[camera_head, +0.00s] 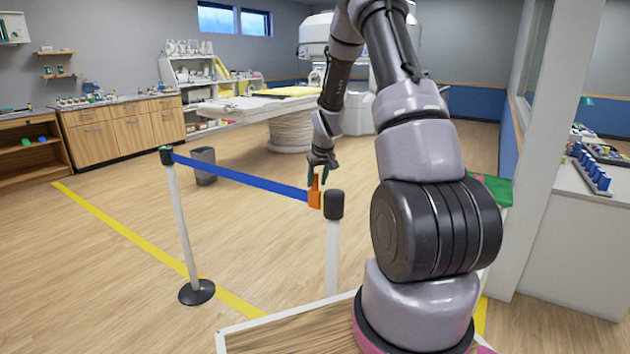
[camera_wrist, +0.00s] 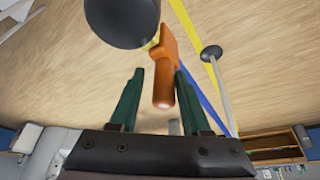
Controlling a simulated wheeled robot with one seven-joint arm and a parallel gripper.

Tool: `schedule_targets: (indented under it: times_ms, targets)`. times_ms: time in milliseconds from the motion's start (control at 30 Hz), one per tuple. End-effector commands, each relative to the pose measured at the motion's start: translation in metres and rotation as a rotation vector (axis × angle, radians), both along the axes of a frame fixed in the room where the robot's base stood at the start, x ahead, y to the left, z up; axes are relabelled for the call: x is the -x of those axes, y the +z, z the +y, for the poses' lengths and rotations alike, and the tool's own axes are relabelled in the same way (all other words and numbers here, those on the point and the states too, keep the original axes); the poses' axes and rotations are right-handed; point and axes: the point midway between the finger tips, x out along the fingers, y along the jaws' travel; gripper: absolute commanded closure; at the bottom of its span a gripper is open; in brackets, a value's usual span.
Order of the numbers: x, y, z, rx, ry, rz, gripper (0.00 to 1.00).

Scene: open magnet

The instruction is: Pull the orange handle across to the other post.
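The orange handle (camera_head: 314,197) is at the end of a blue belt (camera_head: 240,178), right beside the black top of the right post (camera_head: 334,206). The belt runs taut to the left post (camera_head: 178,215), which stands on a round black base. My gripper (camera_head: 318,176) is above the handle, its green fingers pointing down. In the wrist view, the handle's upright grip (camera_wrist: 163,88) stands between the two fingers of my gripper (camera_wrist: 160,74), with a gap visible on the left side. The fingers look open around it. Whether the handle touches the right post cannot be told.
A grey bin (camera_head: 203,166) and a patient table (camera_head: 250,106) stand behind. A white wall and counter (camera_head: 580,215) are on the right. The floor between the posts is clear.

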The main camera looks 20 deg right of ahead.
Motion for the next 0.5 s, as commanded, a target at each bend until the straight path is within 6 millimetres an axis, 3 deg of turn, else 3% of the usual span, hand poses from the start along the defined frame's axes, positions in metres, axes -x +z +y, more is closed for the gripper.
schedule_targets:
  times_ms: [333, 500]
  targets:
    - [-0.001, 0.001, 0.001, 0.0, 0.002, -0.003, 0.38]
    - [0.005, 0.017, 0.001, 0.0, 0.002, -0.005, 0.38]
